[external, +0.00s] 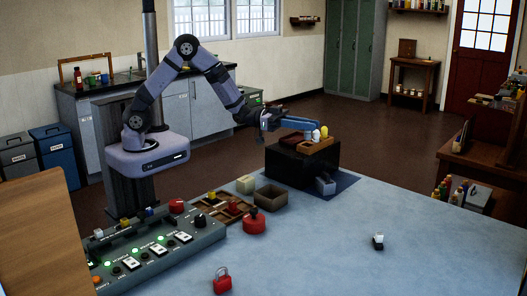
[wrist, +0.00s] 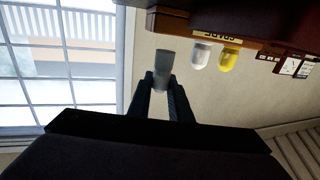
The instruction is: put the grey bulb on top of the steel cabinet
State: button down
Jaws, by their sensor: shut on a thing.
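My gripper (external: 308,127) is low over the wooden tray (external: 316,147) on the black stand. In the wrist view my gripper (wrist: 160,80) is shut on the grey bulb (wrist: 164,62), whose body shows between and beyond the fingertips. The wrist view is upside down. A white bulb (wrist: 201,54) and a yellow bulb (wrist: 228,60) stand beside it along the tray. I cannot tell whether the grey bulb is clear of the tray. Tall green-grey metal lockers (external: 355,48) stand at the back wall; I cannot tell whether these are the steel cabinet.
The black stand (external: 290,165) is at the table's far edge, with a small grey object (external: 325,185) beside it.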

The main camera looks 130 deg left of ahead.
aim_at(307, 139)
jog(key=shift+f+p, duration=0.5)
jog(key=shift+f, duration=1.2)
jog(key=shift+f+b, duration=0.3)
jog(key=shift+b, duration=0.05)
jog(key=c, duration=1.6)
grip_release()
jog(key=shift+r, duration=0.1)
jog(key=shift+p, duration=0.4)
